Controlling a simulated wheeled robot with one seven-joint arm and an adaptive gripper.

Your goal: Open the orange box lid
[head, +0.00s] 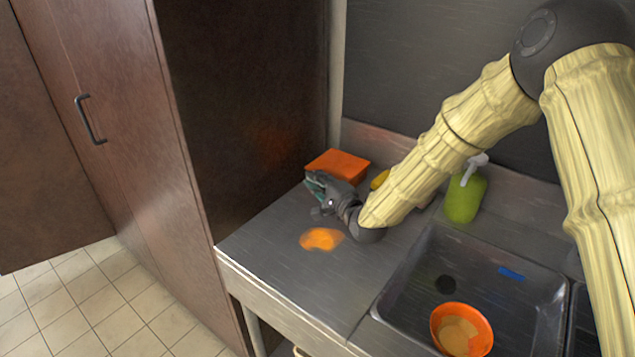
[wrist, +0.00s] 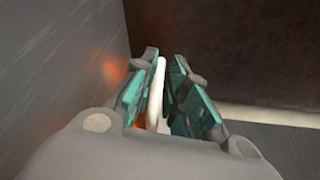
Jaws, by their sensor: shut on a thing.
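The orange box (head: 338,164) sits at the back left of the metal counter, against the dark panel. Its top shows as a flat orange surface; my gripper and wrist hide part of its front. My gripper (head: 316,184) is at the front left of the box, low over the counter. In the wrist view, my gripper (wrist: 160,78) has its teal pads close on either side of a thin pale strip (wrist: 157,92) and is shut on it. I cannot tell whether the strip belongs to the lid. An orange patch shows beside the fingers there.
An orange patch (head: 322,239) lies on the counter (head: 290,270) in front of my wrist. A yellow thing (head: 379,179) is partly behind my arm. A green pump bottle (head: 465,197) stands behind the sink (head: 520,300), which holds an orange bowl (head: 461,331). The front-left counter is clear.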

